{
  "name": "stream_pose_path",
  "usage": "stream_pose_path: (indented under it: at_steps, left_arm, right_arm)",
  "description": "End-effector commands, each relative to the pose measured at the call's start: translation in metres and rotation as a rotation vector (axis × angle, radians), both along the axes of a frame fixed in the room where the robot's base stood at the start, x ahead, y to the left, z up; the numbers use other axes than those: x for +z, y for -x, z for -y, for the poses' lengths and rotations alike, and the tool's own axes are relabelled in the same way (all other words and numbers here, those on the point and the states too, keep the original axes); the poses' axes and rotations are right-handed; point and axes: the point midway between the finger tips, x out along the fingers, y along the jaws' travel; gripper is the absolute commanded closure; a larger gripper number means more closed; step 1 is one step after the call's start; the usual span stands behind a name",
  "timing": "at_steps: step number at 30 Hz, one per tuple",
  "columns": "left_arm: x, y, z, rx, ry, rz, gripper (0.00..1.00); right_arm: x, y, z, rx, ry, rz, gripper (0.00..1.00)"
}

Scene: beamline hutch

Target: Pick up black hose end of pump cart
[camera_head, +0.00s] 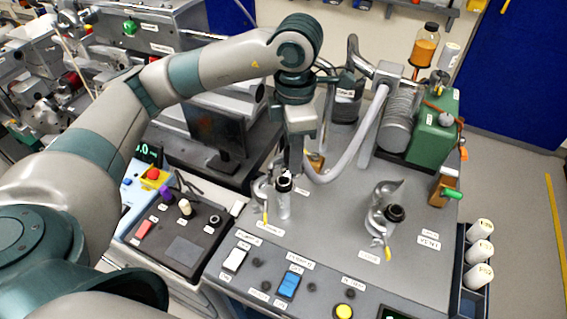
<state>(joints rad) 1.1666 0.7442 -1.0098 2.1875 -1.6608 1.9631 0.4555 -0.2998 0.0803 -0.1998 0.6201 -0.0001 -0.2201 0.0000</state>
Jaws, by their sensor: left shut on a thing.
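My left gripper (290,163) reaches down over the pump cart top (340,215) and is shut on the black hose end (284,184). That end shows as a black collar right below the fingertips, above a clear or silvery cylinder (284,206). The fingers partly hide where the grey ribbed hose (349,160) meets it. I cannot tell whether the end is lifted off the top. A metal clamp with a yellow tip lies close beside it. My right gripper is not in view.
A second black-topped fitting (394,213) with a metal clamp (378,222) stands to the right. A green box (432,133) and ribbed metal cylinder (397,122) stand behind. Switches line the front edge. A rack holds white bottles (479,252) at right. The top between the fittings is clear.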

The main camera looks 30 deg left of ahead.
Motion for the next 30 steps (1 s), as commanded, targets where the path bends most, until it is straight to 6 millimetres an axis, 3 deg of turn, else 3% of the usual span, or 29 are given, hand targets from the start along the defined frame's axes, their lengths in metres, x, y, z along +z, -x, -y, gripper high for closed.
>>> stream_pose_path:
  at_steps: [6, 15, 30]
  left_arm:
    - [0.023, -0.001, 0.042, -0.005, 0.002, 0.005, 0.98]
    - [0.048, 0.0, 0.082, 0.0, 0.0, 0.003, 0.98]
    - [0.057, 0.001, 0.094, 0.002, 0.0, 0.0, 0.98]
  right_arm:
    - [-0.02, 0.0, 0.0, 0.0, 0.0, 0.0, 0.69]
    - [-0.034, 0.0, 0.0, 0.0, 0.0, 0.0, 0.69]
    - [-0.037, 0.0, 0.0, 0.0, 0.0, 0.0, 0.69]
